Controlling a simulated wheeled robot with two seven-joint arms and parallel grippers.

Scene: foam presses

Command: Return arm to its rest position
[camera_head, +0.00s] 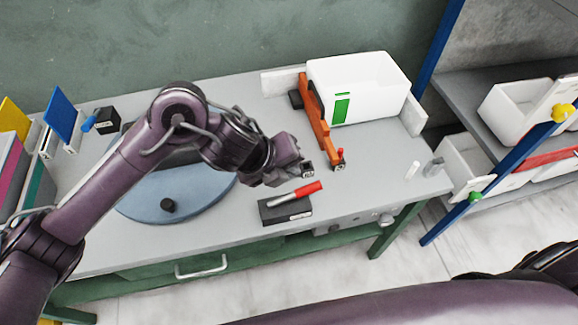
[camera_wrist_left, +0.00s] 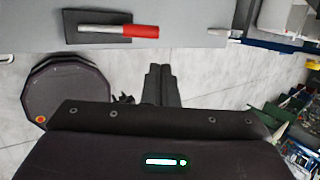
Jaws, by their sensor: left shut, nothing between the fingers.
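My left arm reaches in from the left over the grey workbench (camera_head: 240,222). Its gripper (camera_head: 306,170) is in the air above the bench, behind the red and silver marker (camera_head: 297,194) in the picture. The marker lies on a black block (camera_head: 284,211) near the front edge. In the left wrist view, the two dark fingers (camera_wrist_left: 161,85) are together with nothing between them. The marker (camera_wrist_left: 120,30) and its block (camera_wrist_left: 97,35) show beyond them, apart from the fingers. My right gripper is not in view.
A blue-grey round plate (camera_head: 190,200) lies under my arm. Colored folders (camera_head: 60,112) stand at the left. A shelf rack with white bins (camera_head: 510,105) is on the right.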

